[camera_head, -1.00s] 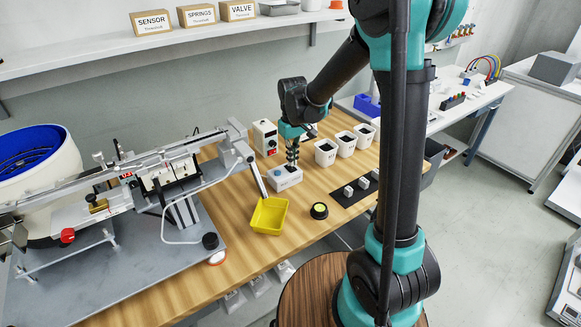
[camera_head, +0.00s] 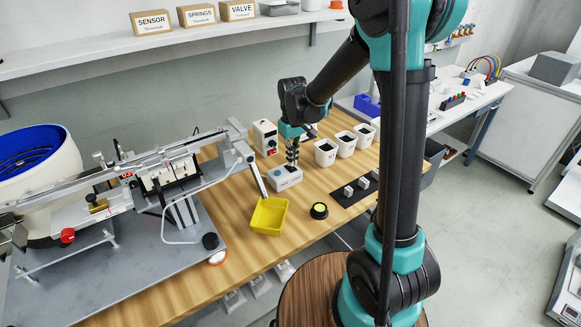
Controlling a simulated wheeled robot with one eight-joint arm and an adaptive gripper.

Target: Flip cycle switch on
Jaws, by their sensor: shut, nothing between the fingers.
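My gripper (camera_head: 292,163) points straight down, shut and empty, over the back part of a small white box (camera_head: 286,178) on the wooden bench. Its fingertips are at or just above the top of this box; I cannot tell whether they touch it. A cycle switch cannot be made out clearly; the gripper may hide part of the box top. A white control box (camera_head: 265,138) with a small display and a red spot stands upright just behind and left of the gripper. Its details are too small to read.
A yellow tray (camera_head: 268,216) and a round black-and-yellow button (camera_head: 319,211) lie in front. White bins (camera_head: 326,153) stand to the right, beside a black mat (camera_head: 349,198) with small blocks. A metal feeder machine (camera_head: 150,190) fills the left.

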